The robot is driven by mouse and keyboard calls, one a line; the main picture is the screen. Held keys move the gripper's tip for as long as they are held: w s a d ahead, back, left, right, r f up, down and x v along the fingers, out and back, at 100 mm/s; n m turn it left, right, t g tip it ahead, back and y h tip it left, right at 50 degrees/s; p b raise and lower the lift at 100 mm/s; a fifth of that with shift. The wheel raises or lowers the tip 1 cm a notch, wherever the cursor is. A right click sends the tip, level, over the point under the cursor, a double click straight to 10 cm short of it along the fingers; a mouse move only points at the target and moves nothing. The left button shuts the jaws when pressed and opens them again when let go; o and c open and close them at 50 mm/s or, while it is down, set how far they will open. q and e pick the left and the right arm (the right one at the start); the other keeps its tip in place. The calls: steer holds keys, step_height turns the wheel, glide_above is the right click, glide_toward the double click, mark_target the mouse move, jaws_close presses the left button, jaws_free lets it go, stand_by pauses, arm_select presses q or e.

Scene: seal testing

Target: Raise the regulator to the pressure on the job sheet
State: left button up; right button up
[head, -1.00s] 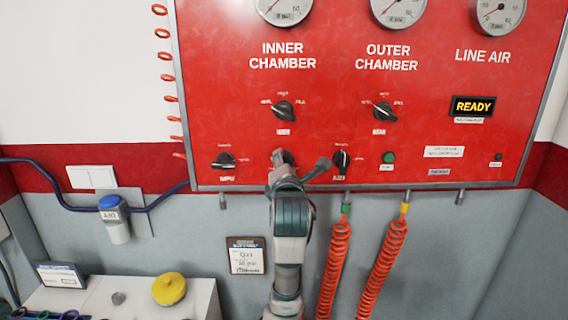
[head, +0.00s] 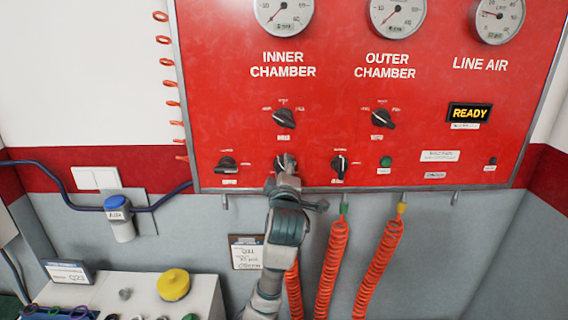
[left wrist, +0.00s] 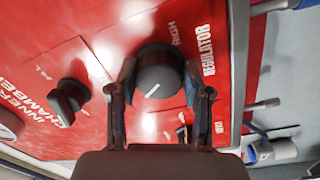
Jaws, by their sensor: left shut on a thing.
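The regulator knob (left wrist: 158,75) is round and dark with a white pointer line, beside the REGULATOR label in the left wrist view. My left gripper (left wrist: 160,92) has a finger on each side of the knob and is shut on it. In the head view the gripper (head: 286,167) covers most of the knob on the lower red panel. The line air gauge (head: 497,18) is at the upper right, its reading too small to tell. A framed card (head: 247,252) with handwriting hangs below the panel, partly behind my arm and unreadable. My right gripper is not in view.
On the red panel (head: 340,95), dark selector knobs (head: 284,118) (head: 383,119) sit above the regulator, with another knob (head: 340,165) close at its right. Orange coiled hoses (head: 333,265) hang beside my arm. A white bench (head: 115,295) with a yellow round object (head: 173,284) stands lower left.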

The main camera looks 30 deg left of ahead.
arm_select(q)
steer(key=shift+f+m+p, duration=0.1)
steer(key=shift+m+p, duration=0.4)
steer(key=shift+m, duration=0.6)
steer(key=shift+f+m+p, duration=0.1)
steer(key=shift+m+p, duration=0.2)
steer(key=shift+m, duration=0.6)
steer(key=shift+f+m+h, duration=0.2)
steer(key=shift+m+h, duration=0.1)
steer(key=shift+m, duration=1.7)
steer(key=shift+w, duration=0.1)
steer(key=o, duration=1.1)
steer(key=shift+c, duration=0.2)
steer(key=shift+o, duration=0.5)
steer(key=shift+w, duration=0.1)
steer(key=shift+r, duration=0.1)
